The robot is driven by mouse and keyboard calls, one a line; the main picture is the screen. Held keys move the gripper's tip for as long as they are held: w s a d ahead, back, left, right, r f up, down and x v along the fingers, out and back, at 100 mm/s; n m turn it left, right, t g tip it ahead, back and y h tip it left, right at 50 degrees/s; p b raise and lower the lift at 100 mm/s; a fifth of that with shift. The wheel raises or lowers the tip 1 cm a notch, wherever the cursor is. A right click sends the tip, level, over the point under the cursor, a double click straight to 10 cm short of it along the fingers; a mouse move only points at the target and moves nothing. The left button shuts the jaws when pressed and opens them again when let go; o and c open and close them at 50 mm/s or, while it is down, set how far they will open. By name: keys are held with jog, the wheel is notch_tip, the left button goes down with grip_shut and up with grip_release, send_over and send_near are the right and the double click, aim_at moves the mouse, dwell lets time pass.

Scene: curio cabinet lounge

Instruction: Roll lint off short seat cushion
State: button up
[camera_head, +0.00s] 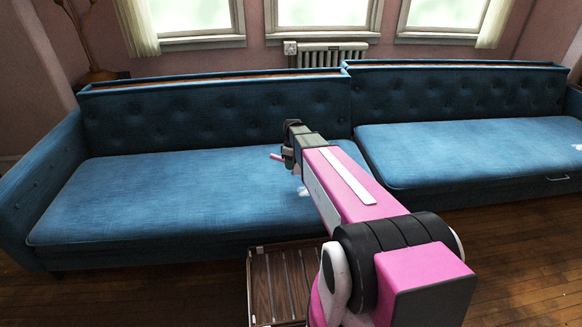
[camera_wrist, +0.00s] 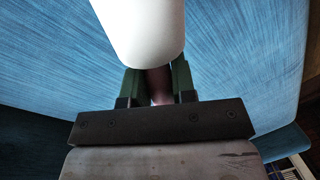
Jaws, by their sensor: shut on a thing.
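My gripper (camera_wrist: 157,82) is shut on the pinkish handle of a lint roller (camera_wrist: 145,32); its white roll fills the upper middle of the wrist view. In the head view my gripper (camera_head: 290,158) is over the right part of the left blue seat cushion (camera_head: 165,195). A reddish end of a rod shows beside it. A small white patch (camera_head: 304,192) shows by my arm at this cushion; I cannot tell whether it is lint or part of the roller. Whether the roll touches the fabric is unclear. The right seat cushion (camera_head: 470,150) has a small white speck (camera_head: 577,147) near the right edge.
A slatted wooden crate or drawer (camera_head: 251,290) stands on the floor in front of the sofa, partly behind my arm. Tufted backrests (camera_head: 210,115) rise behind the cushions. The left armrest (camera_head: 42,175) bounds the seat. Wooden floor (camera_head: 520,250) is open at right.

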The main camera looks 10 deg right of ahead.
jog(key=shift+r, duration=1.5)
